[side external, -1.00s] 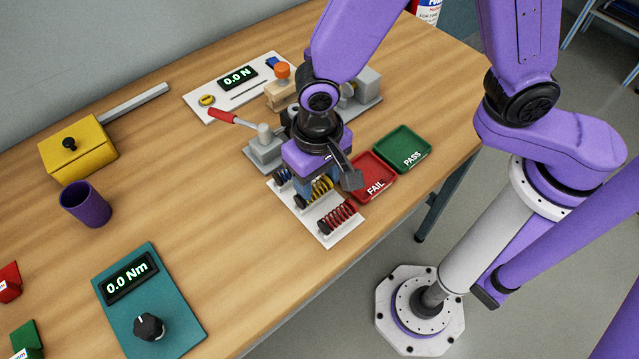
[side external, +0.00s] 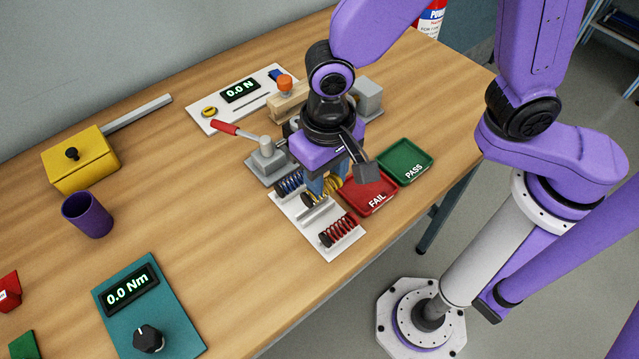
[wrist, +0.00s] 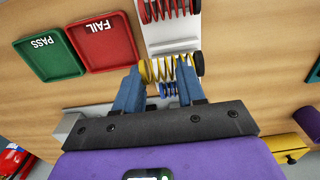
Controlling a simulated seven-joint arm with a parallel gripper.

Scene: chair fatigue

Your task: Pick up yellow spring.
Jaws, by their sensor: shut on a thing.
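A red spring (side external: 338,230) sits in the near slot and a blue spring (side external: 290,182) in the far slot.
The red FAIL tray (side external: 372,205) and green PASS tray (side external: 405,158) stand right of the rack. A lever clamp (side external: 265,155) stands close to the rack's far end. A purple cup (side external: 88,215) is left. The table between cup and rack is clear.

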